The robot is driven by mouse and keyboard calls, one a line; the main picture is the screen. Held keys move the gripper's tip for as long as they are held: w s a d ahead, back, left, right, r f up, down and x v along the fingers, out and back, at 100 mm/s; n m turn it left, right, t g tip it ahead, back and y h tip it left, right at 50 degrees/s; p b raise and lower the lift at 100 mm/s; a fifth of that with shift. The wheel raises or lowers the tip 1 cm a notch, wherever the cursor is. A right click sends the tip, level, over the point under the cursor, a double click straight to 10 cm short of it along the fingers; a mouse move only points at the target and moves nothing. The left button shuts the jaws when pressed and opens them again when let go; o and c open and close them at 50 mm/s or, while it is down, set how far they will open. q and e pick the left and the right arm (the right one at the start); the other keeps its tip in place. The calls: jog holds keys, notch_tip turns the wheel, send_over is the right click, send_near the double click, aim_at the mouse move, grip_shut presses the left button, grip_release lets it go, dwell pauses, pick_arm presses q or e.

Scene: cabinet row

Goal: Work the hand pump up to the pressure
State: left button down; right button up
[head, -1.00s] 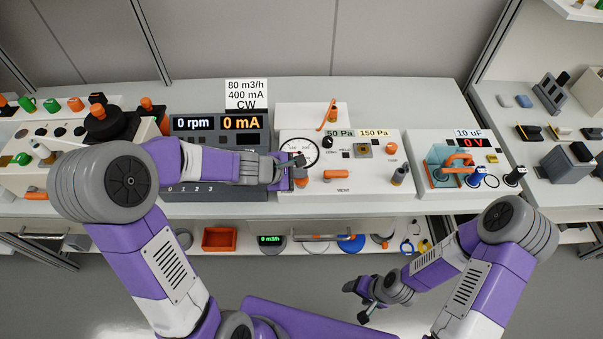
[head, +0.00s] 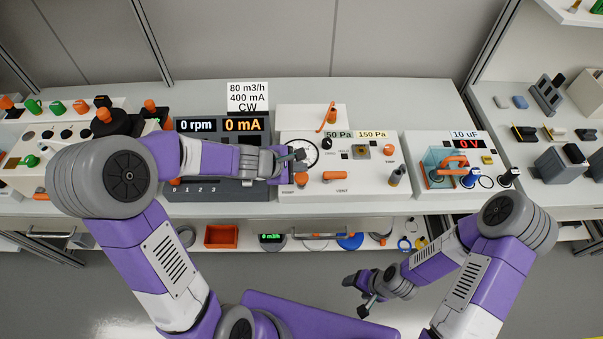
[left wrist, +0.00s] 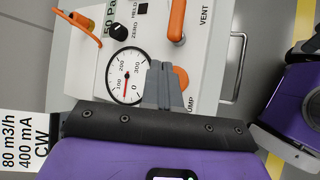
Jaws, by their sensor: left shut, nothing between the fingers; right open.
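The white pump unit (head: 330,200) stands mid-bench, with labels 50 Pa and 150 Pa on top. Its orange pump knob (head: 301,179) is at the front left corner; in the left wrist view the knob (left wrist: 181,78) is partly hidden behind my fingers. The round gauge (left wrist: 124,86) beside it reads 0 to 300; its red needle is too small to read exactly. My left gripper (head: 299,155) is shut and empty over the gauge and knob; its fingers (left wrist: 158,67) also show in the left wrist view. I cannot tell whether they touch the knob. My right gripper (head: 355,296) is open, low in front of the bench.
An orange vent handle (head: 335,176) and an orange lever (head: 328,118) are on the same unit. A black display unit (head: 222,145) stands to its left, a 10 uF box (head: 440,190) to its right. A shelf below the bench holds several items, including an orange tray (head: 221,236).

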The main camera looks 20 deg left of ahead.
aim_at(299, 179)
pick_arm(q)
notch_tip(299, 179, up, 4)
jog(key=p, duration=0.3)
jog(key=shift+f, duration=0.1)
dwell(0.6)
